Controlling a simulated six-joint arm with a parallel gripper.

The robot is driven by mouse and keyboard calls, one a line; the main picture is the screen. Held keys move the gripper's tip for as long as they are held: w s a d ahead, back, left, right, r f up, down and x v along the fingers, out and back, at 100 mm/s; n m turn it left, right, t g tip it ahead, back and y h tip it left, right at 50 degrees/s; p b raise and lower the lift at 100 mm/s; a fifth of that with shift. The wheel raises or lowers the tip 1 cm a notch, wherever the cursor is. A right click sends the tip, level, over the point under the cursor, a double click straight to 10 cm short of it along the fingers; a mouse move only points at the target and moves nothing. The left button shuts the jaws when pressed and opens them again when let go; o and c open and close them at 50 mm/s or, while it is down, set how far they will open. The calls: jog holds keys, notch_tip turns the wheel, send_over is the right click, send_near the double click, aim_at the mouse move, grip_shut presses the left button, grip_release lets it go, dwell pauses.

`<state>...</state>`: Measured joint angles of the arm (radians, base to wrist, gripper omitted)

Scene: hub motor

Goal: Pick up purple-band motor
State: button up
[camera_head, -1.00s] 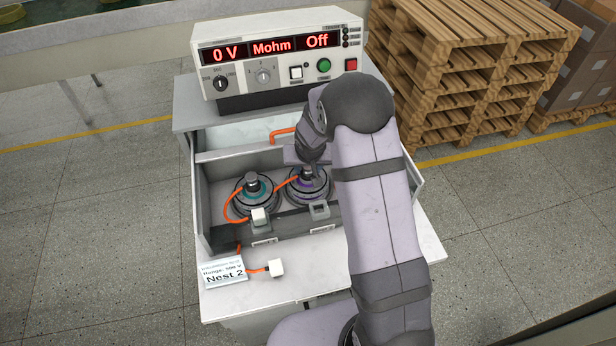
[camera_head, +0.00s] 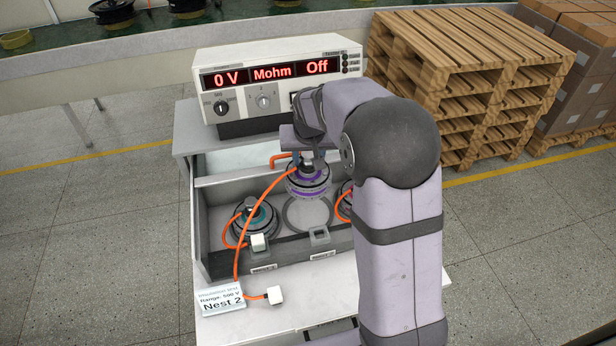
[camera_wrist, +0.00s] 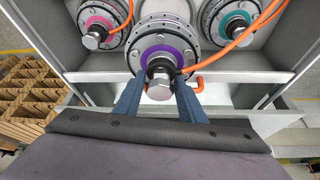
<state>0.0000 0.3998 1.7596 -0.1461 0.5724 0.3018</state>
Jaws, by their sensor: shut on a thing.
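The purple-band motor (camera_head: 308,184) hangs in the air above the empty middle nest (camera_head: 307,213) in the head view. In the wrist view, the purple-band motor (camera_wrist: 168,50) sits at the fingertips, its shaft between them. My gripper (camera_wrist: 160,88) is shut on that shaft. In the head view my gripper (camera_head: 306,164) is mostly hidden behind my own wrist. An orange cable (camera_head: 257,205) runs from the raised motor down to a white plug (camera_head: 275,294) on the bench top.
A teal-band motor (camera_head: 254,219) sits in the left nest. A pink-band motor (camera_head: 346,197) sits at right, partly hidden by my arm. The tester (camera_head: 283,82), reading 0 V and Off, stands behind the tray. A Nest 2 card (camera_head: 221,298) lies at front left.

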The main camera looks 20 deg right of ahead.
notch_tip(320, 180, up, 14)
jog(key=b, duration=0.1)
jog(key=shift+r, duration=0.2)
